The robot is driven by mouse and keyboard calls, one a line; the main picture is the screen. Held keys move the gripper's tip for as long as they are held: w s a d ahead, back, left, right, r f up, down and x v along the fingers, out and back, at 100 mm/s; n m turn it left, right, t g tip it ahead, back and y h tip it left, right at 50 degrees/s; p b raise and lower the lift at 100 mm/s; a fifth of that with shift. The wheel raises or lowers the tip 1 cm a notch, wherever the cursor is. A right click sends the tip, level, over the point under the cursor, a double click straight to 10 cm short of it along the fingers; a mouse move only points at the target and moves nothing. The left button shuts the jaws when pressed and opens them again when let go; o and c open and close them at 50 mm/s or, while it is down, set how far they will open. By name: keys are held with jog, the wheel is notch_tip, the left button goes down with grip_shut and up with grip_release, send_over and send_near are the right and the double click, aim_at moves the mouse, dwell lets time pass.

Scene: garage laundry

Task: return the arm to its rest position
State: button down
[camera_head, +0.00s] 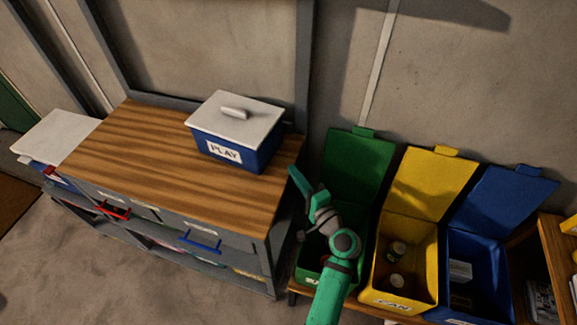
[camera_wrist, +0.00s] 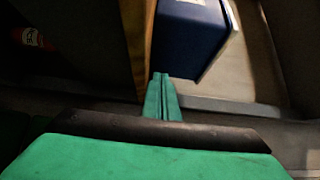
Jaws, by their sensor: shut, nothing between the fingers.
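My gripper (camera_head: 295,174) is at the end of my green arm, just right of the wooden-topped cabinet's right edge and above the green bin. In the wrist view its two green fingers (camera_wrist: 162,98) are together with nothing between them. In the head view the forearm rises from the bottom edge, in front of the green bin. A blue box with a white lid, labelled PLAY (camera_head: 225,151), stands on the cabinet top. The box also shows in the wrist view (camera_wrist: 188,38), beyond the fingertips and apart from them.
The cabinet top (camera_head: 130,150) is wooden, with red and blue drawer handles below. Open green (camera_head: 358,165), yellow (camera_head: 430,180) and blue (camera_head: 510,200) bins stand on the right with lids up. Cans lie in the yellow one. Floor (camera_head: 100,270) at the front left is clear.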

jog(key=v, duration=0.7)
jog(key=s+a+f+n+g+h, duration=0.3)
jog(key=s+f+h, duration=0.4)
jog(key=s+f, duration=0.85)
jog(key=s+a+r+n+t, duration=0.1)
jog(key=s+a+r+n, duration=0.2)
jog(key=s, duration=0.6)
jog(key=s+a+r+n+t, duration=0.1)
jog(key=s+a+r+n, duration=0.2)
jog(key=s+r+n, duration=0.4)
jog(key=s+r, duration=0.2)
jog(key=s, duration=0.1)
jog(key=shift+s+h, duration=0.2)
jog(key=shift+h, duration=0.1)
jog(key=shift+a, duration=0.1)
